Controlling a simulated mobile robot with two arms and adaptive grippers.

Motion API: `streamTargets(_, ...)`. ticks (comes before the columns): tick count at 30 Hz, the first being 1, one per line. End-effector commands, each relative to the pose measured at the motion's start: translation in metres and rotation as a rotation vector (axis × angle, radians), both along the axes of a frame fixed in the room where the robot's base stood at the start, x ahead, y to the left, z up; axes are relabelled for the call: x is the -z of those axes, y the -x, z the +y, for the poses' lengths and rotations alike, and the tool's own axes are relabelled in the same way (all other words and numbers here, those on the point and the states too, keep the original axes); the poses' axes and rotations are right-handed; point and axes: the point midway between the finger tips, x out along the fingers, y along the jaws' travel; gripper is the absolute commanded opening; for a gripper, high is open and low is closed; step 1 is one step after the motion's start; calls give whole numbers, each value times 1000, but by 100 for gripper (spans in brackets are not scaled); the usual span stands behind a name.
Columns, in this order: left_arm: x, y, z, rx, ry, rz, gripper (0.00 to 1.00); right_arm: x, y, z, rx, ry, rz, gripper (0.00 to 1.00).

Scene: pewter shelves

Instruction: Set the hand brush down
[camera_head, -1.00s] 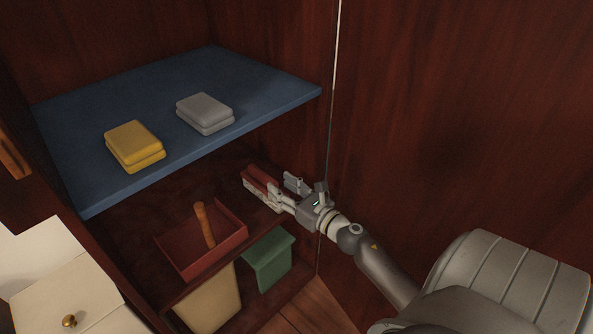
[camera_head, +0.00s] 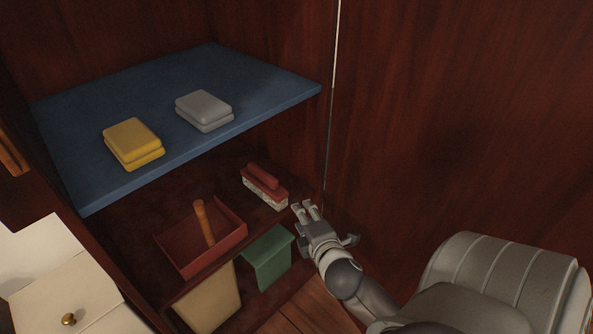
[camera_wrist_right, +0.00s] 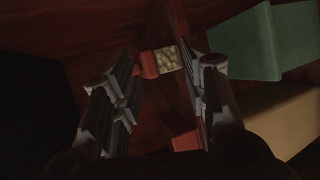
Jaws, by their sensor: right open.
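The hand brush (camera_head: 264,187), with a red back and handle and pale bristles, rests on the middle shelf, to the right of the red dustpan. My right gripper (camera_head: 305,208) is just in front of the brush's near end, apart from it and empty. In the right wrist view the brush (camera_wrist_right: 160,62) shows beyond the two spread fingers of the open gripper (camera_wrist_right: 160,95). My left gripper is not in view.
A red dustpan (camera_head: 183,262) with an orange handle sits left of the brush. Yellow (camera_head: 134,143) and grey (camera_head: 204,109) stacked blocks lie on the blue shelf (camera_head: 262,85) above. Green (camera_head: 268,258) and beige (camera_head: 208,300) bins stand below. A wooden wall is close on the right.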

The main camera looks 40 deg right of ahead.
Motion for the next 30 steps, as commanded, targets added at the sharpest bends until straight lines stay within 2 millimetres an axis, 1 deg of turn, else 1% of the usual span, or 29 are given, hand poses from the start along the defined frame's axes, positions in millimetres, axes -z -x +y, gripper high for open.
streamTargets(1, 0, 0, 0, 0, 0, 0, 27, 10, 11, 13, 62, -157, 22, 41)
streamTargets(3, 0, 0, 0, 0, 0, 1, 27, 25, 30, 32, 161, -373, 68, 41)
streamTargets(5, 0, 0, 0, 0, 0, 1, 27, 37, 47, 53, 247, -549, 116, 41)
streamTargets(6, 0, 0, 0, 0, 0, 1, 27, 44, 60, 68, 304, -659, 154, 41)
streamTargets(8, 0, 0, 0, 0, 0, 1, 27, 52, 80, 90, 391, -806, 215, 41)
streamTargets(9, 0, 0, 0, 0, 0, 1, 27, 56, 93, 104, 446, -889, 256, 41)
streamTargets(12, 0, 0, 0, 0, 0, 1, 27, 61, 122, 136, 564, -1048, 354, 41)
streamTargets(15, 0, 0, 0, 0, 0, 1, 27, 62, 143, 157, 647, -1139, 426, 41)
streamTargets(18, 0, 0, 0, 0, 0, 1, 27, 61, 155, 167, 693, -1182, 467, 41)
streamTargets(20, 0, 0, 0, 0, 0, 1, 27, 61, 158, 170, 704, -1191, 475, 41)
streamTargets(30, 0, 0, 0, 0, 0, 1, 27, 61, 158, 169, 707, -1191, 476, 41)
